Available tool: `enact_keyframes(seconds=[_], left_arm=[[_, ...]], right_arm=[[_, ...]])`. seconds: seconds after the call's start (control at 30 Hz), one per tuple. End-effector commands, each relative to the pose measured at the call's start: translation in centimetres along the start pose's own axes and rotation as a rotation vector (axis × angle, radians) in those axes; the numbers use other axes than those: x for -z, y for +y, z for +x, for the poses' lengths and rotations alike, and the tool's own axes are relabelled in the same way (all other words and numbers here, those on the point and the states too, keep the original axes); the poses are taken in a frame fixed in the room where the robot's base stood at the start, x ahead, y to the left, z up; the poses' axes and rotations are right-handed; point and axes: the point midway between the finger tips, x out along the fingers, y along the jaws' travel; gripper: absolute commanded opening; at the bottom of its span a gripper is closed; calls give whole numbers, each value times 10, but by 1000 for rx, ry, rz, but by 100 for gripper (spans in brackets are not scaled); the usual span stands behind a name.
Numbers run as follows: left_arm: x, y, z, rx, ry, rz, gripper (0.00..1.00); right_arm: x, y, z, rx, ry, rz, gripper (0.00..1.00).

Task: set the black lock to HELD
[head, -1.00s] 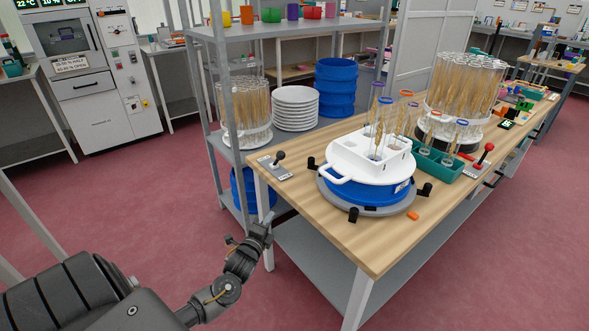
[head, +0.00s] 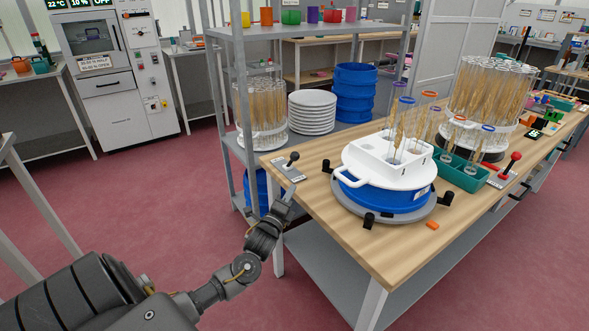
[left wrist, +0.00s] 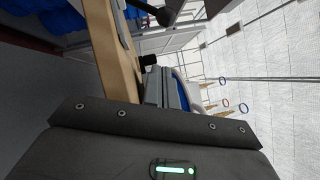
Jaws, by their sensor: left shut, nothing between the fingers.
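The black lock is a small lever with a black ball knob (head: 294,156) on a grey plate (head: 287,172) at the near left corner of the wooden table. Its stem leans up and to the right in the head view. The labels on the plate are too small to read. In the left wrist view the black knob (left wrist: 165,17) is at the top edge. My left gripper (head: 288,194) is shut and empty, at the table's left edge just below the plate, apart from the knob. My right gripper is out of view.
A blue drum with a white rack (head: 383,160) stands on a grey base with black clamps (head: 369,220) right of the lock. A red-knobbed lever (head: 515,157) is farther right. A metal shelf (head: 240,120) stands behind the corner. The table's near strip (head: 360,247) is mostly clear.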

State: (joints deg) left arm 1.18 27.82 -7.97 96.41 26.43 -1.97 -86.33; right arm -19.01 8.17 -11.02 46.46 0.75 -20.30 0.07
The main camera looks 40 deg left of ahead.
Motion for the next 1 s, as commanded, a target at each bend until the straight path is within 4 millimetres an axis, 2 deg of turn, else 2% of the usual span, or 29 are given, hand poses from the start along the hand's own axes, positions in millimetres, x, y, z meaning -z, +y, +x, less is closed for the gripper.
enact_keyframes(seconds=[0.03, 0.2, 0.33, 0.4, 0.63, 1.0], left_arm=[[-1, -2, 12, 2, -3, 0, 0], [-1, -2, 48, 1, -3, 0, 0], [-2, -1, 72, 0, -3, 0, 0], [-12, -1, 79, 0, -3, 2, 0], [-27, 0, 93, 0, -1, 0, 0], [-29, 0, 95, 0, 0, 0, 0]], right_arm=[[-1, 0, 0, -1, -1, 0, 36], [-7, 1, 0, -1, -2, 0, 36], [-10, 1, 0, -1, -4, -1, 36], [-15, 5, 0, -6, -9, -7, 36], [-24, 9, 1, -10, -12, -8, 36], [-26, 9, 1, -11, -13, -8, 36]])
